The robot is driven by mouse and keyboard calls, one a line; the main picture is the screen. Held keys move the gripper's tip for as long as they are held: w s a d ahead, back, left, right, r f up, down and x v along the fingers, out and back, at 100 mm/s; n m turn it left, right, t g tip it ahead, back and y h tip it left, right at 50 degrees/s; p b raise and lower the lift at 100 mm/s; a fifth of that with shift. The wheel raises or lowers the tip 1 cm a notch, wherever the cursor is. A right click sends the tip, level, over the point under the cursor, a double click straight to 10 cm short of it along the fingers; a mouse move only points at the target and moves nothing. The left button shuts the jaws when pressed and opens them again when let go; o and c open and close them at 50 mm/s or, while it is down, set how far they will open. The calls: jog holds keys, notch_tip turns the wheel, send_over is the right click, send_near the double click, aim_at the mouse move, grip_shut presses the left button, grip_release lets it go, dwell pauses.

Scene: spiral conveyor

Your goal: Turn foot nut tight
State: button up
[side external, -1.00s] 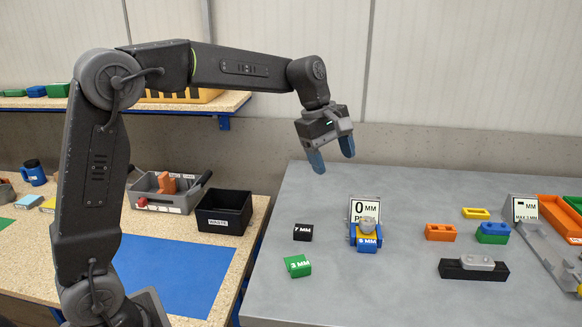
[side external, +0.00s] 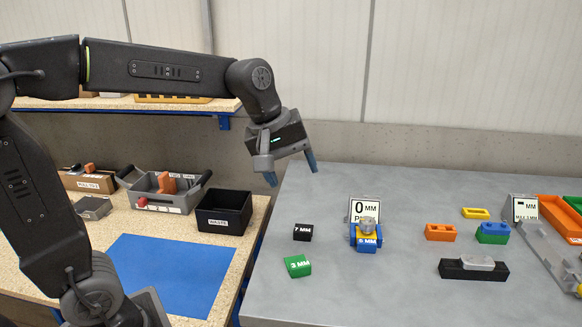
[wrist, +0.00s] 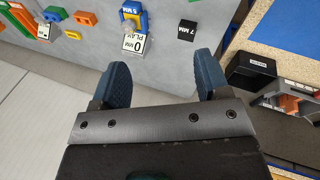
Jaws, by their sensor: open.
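A grey round nut-like part (side external: 367,224) sits on top of a small blue and yellow block assembly (side external: 366,241) marked in mm, in front of a "0 MM PLAY" sign (side external: 365,209). I cannot tell whether the nut is tight. In the wrist view the sign (wrist: 134,44) stands beyond my fingers, with the blue assembly (wrist: 132,9) at the top edge. My gripper (side external: 291,172) has blue fingertips spread apart, empty, in the air over the grey table's left back area, left of the assembly. Both fingers also show in the wrist view (wrist: 162,75).
A black 7 MM block (side external: 303,232) and a green block (side external: 297,266) lie left of the assembly. Orange (side external: 440,232), yellow and green-blue blocks and a black holder (side external: 473,270) lie right. A black waste bin (side external: 224,212) stands on the wooden bench.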

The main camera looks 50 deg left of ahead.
jog(key=shift+w, duration=0.1)
jog(key=m+y, duration=0.4)
jog(key=m, duration=0.1)
send_near(368, 221)
jog(key=x, duration=0.9)
jog(key=shift+f, duration=0.1)
jog(key=c, duration=0.9)
